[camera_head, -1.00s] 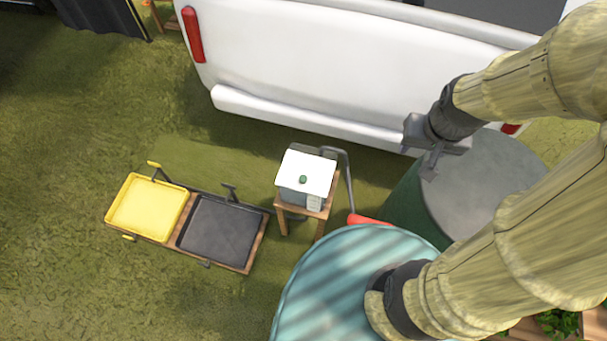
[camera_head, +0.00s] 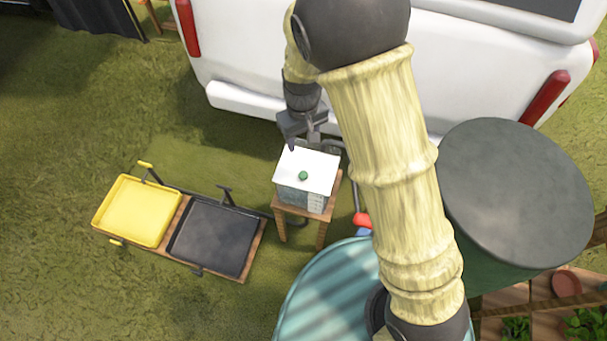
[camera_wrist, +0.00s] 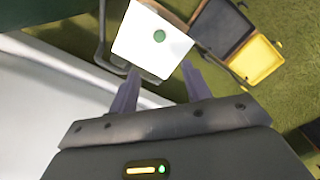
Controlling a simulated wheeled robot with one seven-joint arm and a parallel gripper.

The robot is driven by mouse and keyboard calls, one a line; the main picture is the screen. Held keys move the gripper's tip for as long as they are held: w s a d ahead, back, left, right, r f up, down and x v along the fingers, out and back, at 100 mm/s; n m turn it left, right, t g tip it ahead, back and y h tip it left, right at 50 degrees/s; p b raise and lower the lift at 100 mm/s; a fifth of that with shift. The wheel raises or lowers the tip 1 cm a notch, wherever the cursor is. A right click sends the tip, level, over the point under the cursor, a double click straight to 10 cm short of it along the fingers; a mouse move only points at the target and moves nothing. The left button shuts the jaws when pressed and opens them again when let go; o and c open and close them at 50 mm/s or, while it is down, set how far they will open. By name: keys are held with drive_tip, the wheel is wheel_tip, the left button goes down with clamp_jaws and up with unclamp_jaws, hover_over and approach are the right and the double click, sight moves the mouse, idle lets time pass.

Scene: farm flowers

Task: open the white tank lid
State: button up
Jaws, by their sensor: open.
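The white tank lid (camera_head: 308,167) lies flat on a small grey tank (camera_head: 297,198), with a green knob (camera_head: 303,175) at its middle. The tank stands on a small wooden stand (camera_head: 325,208). My gripper (camera_head: 300,143) is at the far edge of the lid in the head view, apparently above it. In the wrist view the lid (camera_wrist: 135,45) and its green knob (camera_wrist: 159,36) lie beyond the fingertips. My gripper (camera_wrist: 160,78) is open, with nothing between its fingers. I cannot tell whether a fingertip touches the lid.
A yellow tray (camera_head: 138,210) and a black tray (camera_head: 213,237) are left of the stand. A white vehicle (camera_head: 240,60) is close behind the lid. A dark green drum (camera_head: 515,190) and a teal round surface (camera_head: 320,295) are nearer me. Grass is free at left.

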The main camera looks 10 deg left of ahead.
sight(303, 174)
wheel_tip(303, 174, down, 17)
drive_tip(key=shift+f+b, duration=0.15)
drive_tip(key=shift+b, duration=0.35)
idle(0.4)
clamp_jaws()
